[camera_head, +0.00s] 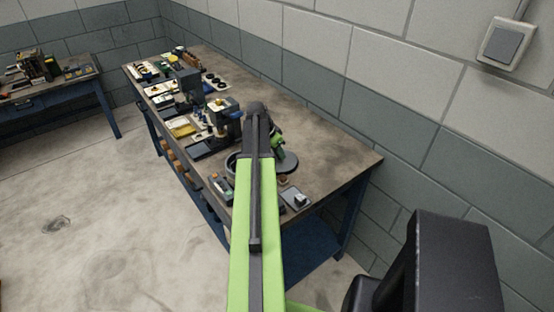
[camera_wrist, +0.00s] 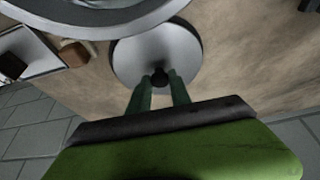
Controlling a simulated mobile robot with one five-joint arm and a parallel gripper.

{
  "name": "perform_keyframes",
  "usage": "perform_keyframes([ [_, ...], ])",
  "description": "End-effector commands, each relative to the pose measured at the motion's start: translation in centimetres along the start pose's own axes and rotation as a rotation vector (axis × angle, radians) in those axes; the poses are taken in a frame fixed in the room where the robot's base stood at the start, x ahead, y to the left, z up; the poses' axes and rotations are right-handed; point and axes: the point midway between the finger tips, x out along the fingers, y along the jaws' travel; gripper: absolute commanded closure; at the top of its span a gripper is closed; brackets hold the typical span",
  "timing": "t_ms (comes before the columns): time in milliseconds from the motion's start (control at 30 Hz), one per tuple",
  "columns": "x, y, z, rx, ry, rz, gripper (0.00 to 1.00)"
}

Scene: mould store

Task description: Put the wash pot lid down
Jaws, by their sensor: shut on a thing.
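The wash pot lid is a grey round disc with a small dark knob. It fills the upper middle of the wrist view (camera_wrist: 188,48) and shows just right of my arm in the head view (camera_head: 288,163). My gripper (camera_wrist: 160,80) has its two green fingers closed on the knob; in the head view it is partly behind my arm (camera_head: 278,146). A large round grey vessel, probably the wash pot, lies beside the lid at the top of the wrist view (camera_wrist: 100,27). I cannot tell whether the lid touches the bench.
The long worktop (camera_head: 335,160) is bare to the right of the lid. A grey tray (camera_head: 295,198) lies near its front edge. Boxes and tools crowd its far left part. A block wall (camera_head: 400,130) runs behind it. Another bench (camera_head: 60,88) stands far left.

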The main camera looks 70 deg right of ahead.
Motion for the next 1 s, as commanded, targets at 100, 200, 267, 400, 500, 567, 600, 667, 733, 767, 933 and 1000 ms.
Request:
perform_keyframes([
  [100,0.1,0.0,0.0,0.0,0.0,0.0,1.0],
  [200,0.3,0.0,0.1,0.0,0.0,0.0,0.74],
  [267,0.2,0.0,0.0,0.0,0.0,0.0,0.67],
  [400,0.2,0.0,0.0,0.001,0.0,0.0,0.54],
  [500,0.2,0.0,0.0,0.001,0.0,0.0,0.54],
  [567,0.2,0.1,0.0,0.001,0.0,0.0,0.54],
  [600,0.2,0.1,0.0,0.001,0.0,0.0,0.54],
  [667,0.1,0.1,0.0,0.001,0.0,0.0,0.54],
  [733,-0.1,0.1,-0.1,0.001,0.0,0.0,0.54],
  [767,-0.3,0.1,-0.2,0.001,0.0,0.0,0.54],
  [933,-2.8,0.1,-0.4,0.0,0.0,0.0,0.54],
  [1000,-4.3,0.1,-0.4,-0.001,0.0,0.0,0.54],
])
